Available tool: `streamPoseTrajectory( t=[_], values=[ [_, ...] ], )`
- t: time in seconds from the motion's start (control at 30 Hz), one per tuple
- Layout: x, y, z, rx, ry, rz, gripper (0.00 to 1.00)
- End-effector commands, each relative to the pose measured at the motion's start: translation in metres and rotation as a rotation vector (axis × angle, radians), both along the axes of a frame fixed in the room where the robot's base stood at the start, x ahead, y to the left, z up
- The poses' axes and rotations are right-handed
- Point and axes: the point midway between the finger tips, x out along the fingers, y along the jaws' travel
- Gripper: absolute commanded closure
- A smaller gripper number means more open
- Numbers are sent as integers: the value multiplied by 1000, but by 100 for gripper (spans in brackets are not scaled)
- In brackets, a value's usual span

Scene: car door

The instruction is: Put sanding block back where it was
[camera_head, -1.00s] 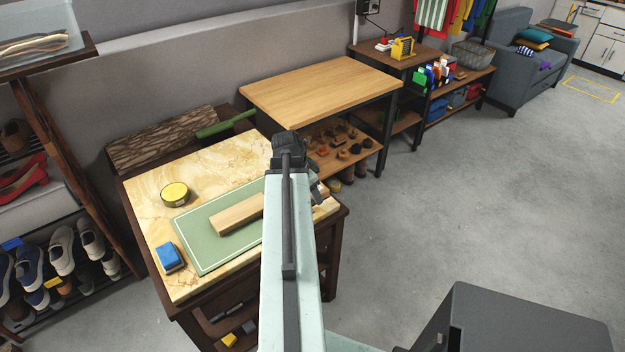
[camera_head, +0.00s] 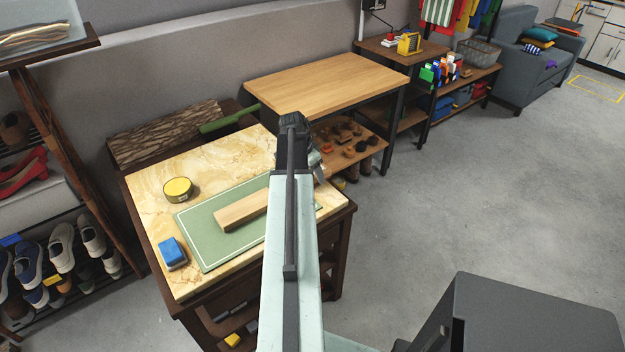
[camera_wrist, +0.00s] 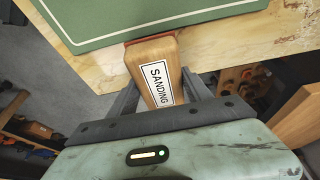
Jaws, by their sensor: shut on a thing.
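The sanding block (camera_wrist: 152,60) is a wooden block with a white "SANDING" label and a reddish edge at its far end. In the wrist view it sits between the two fingers of my gripper (camera_wrist: 160,82), which is shut on it. In the head view my gripper (camera_head: 296,135) is over the right side of the marble-topped workbench (camera_head: 215,165), and my arm hides the block. In the wrist view the block's far end overlaps the bench top near the green mat (camera_wrist: 110,22); I cannot tell if it touches.
A wooden plank (camera_head: 241,209) lies on the green mat. A yellow tin (camera_head: 178,188) and a blue block (camera_head: 172,252) stand left of it. A wooden table (camera_head: 325,80) with a lower shelf of small items stands behind. Open floor (camera_head: 450,200) lies to the right.

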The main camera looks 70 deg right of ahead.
Motion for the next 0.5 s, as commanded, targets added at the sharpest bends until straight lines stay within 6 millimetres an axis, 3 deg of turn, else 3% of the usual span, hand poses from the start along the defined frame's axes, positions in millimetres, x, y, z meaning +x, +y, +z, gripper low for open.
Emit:
streamPoseTrajectory(
  t=[0.03, 0.47, 0.5],
  values=[
    [-2, -1, -13, 0, 0, -3, 75],
    [-5, -2, -15, 0, 0, -9, 75],
    [-5, -2, -15, 0, 0, -9, 40]
  ],
)
